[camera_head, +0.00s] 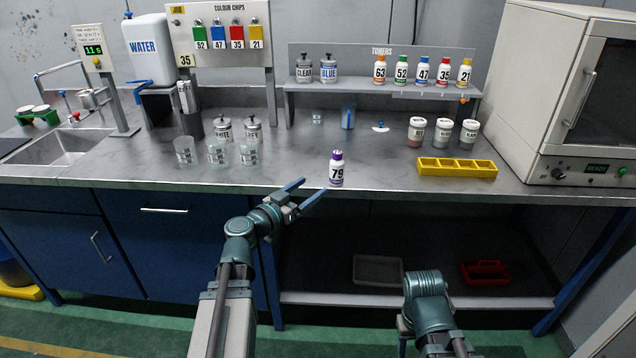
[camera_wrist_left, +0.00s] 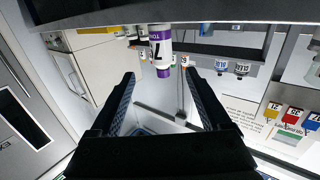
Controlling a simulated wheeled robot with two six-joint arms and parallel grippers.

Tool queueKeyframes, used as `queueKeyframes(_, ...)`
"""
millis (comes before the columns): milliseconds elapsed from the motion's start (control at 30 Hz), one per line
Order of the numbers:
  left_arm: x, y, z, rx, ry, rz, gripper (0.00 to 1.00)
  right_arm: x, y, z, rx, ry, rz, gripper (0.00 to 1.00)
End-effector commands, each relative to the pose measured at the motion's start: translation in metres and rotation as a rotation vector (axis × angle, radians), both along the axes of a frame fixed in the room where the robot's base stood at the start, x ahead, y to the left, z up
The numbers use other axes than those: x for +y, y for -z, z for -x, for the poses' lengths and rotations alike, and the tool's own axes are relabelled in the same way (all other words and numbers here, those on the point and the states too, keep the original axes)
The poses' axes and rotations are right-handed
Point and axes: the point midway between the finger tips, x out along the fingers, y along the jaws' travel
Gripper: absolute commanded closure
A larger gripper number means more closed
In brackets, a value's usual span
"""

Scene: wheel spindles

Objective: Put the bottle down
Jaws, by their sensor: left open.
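The bottle (camera_head: 337,170) is white with a purple cap and the number 79. It stands upright on the counter near the front edge. My left gripper (camera_head: 312,188) is open and empty, just left of the bottle and in front of the edge, with its fingers pointing toward it. In the left wrist view, where the scene appears upside down, the bottle (camera_wrist_left: 161,48) is beyond and between the open fingertips (camera_wrist_left: 160,77). The fingers look apart from it. Part of my right arm shows at the lower right, but its gripper is not visible.
The grey counter (camera_head: 280,178) is clear around the bottle. A yellow tray (camera_head: 457,174) lies to the right, and clear beakers (camera_head: 217,152) stand to the left. Behind, a shelf (camera_head: 350,85) holds several numbered toner bottles. A white oven (camera_head: 530,100) stands at the far right.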

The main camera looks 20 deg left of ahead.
Motion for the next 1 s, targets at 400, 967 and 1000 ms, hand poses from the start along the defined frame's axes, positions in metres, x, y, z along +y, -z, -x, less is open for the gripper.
queueKeyframes(400, 0.001, 0.0, 0.007, 0.001, 0.004, 0.0, 0.19, 0.0, 0.0, 0.0, 0.0, 0.0, 0.0, 0.5)
queueKeyframes(967, -0.24, 0.187, 0.142, 1.088, 0.436, -0.285, 0.19, 0.0, 0.0, 0.0, 0.0, 0.0, 0.0, 0.5)
queueKeyframes(1000, -0.241, 0.197, 0.157, 1.179, 0.394, -0.334, 0.19, 0.0, 0.0, 0.0, 0.0, 0.0, 0.0, 0.5)
